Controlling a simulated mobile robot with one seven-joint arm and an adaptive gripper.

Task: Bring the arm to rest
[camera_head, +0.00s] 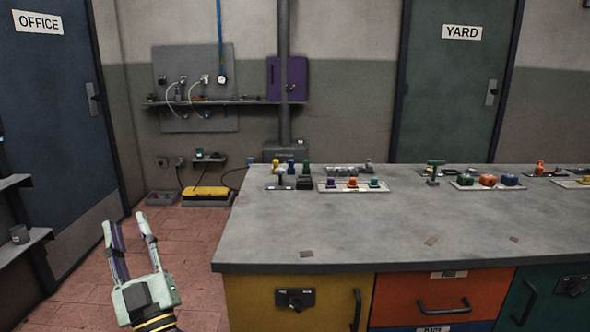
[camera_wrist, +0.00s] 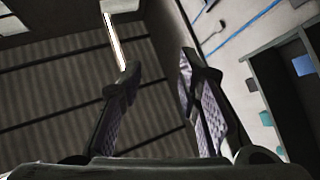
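My gripper (camera_head: 132,232) is at the lower left of the head view, in front of the left end of the workbench and above the red tiled floor. Its two fingers point up and stand apart, with nothing between them. The wrist view shows the same two fingers (camera_wrist: 160,68) apart and empty, against a ribbed ceiling and a wall. The rest of my arm is mostly below the head view's edge.
The grey workbench (camera_head: 330,235) fills the right, with coloured drawers below and small parts along its back. A dark shelf (camera_head: 25,242) stands at the left edge. A yellow item (camera_head: 206,193) lies on the floor by the back wall. Floor shows between shelf and bench.

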